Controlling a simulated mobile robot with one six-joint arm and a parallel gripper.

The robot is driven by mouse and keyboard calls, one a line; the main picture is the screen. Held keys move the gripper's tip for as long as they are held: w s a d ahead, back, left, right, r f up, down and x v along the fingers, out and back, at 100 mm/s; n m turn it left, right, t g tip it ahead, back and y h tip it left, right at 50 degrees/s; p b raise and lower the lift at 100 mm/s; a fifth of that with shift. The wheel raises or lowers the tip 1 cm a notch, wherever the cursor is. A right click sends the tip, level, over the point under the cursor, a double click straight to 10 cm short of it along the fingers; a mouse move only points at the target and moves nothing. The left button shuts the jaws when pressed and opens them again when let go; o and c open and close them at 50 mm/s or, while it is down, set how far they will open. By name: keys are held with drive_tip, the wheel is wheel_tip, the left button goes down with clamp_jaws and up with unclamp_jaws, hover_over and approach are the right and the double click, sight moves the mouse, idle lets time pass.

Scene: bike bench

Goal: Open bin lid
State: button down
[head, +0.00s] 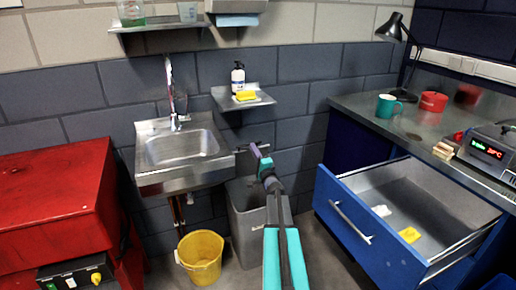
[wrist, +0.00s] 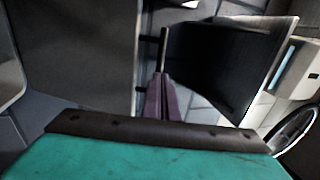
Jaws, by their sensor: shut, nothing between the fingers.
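The grey bin (head: 245,228) stands on the floor right of the sink, partly hidden by my arm. A dark bar handle (head: 240,151) shows above the bin's rim. In the wrist view the handle (wrist: 163,48) stands off the edge of a broad grey panel, which looks like the bin lid (wrist: 75,45). The lid seems raised toward the wall; its exact angle is unclear. My gripper (head: 255,150) is shut and empty, its purple fingertips (wrist: 160,82) right at the handle. I cannot tell whether they touch it.
The steel sink (head: 183,150) is left of my gripper. A small shelf (head: 245,101) with a bottle and yellow sponge is above it. The yellow bucket (head: 201,258) is on the floor. An open blue drawer (head: 345,222) juts out on the right. A red cabinet (head: 55,205) is left.

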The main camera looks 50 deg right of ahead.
drive_tip(key=shift+g+y, duration=0.3)
drive_tip(key=shift+g, duration=0.5)
drive_tip(key=shift+w+d+r+p, duration=0.25)
drive_tip(key=shift+w+r+p, duration=0.3)
drive_tip(key=shift+p, duration=0.7)
drive_tip(key=shift+w+d+r+p, duration=0.35)
drive_tip(key=shift+w+p, duration=0.35)
drive_tip(key=shift+p, duration=0.5)
drive_tip(key=shift+w+d+r+p, duration=0.2)
drive_tip(key=shift+w+r+p, duration=0.35)
drive_tip(key=shift+p, duration=0.7)
drive_tip(key=w+p, duration=0.1)
drive_tip(key=p, duration=0.1)
drive_tip(key=w+d+p, duration=0.1)
drive_tip(key=p, duration=0.1)
drive_tip(key=w+r+g+p, duration=0.1)
drive_tip(key=p, duration=0.1)
drive_tip(key=shift+w+d, duration=0.2)
drive_tip(key=shift+r+p+x, duration=0.15)
drive_tip(key=shift+p+x, duration=0.7)
drive_tip(key=shift+p, duration=0.2)
drive_tip(key=shift+r+p+x, duration=0.1)
drive_tip(key=shift+p+x, duration=0.75)
drive_tip(key=shift+p, duration=0.2)
drive_tip(key=shift+w, duration=0.1)
drive_tip(key=shift+a, duration=0.1)
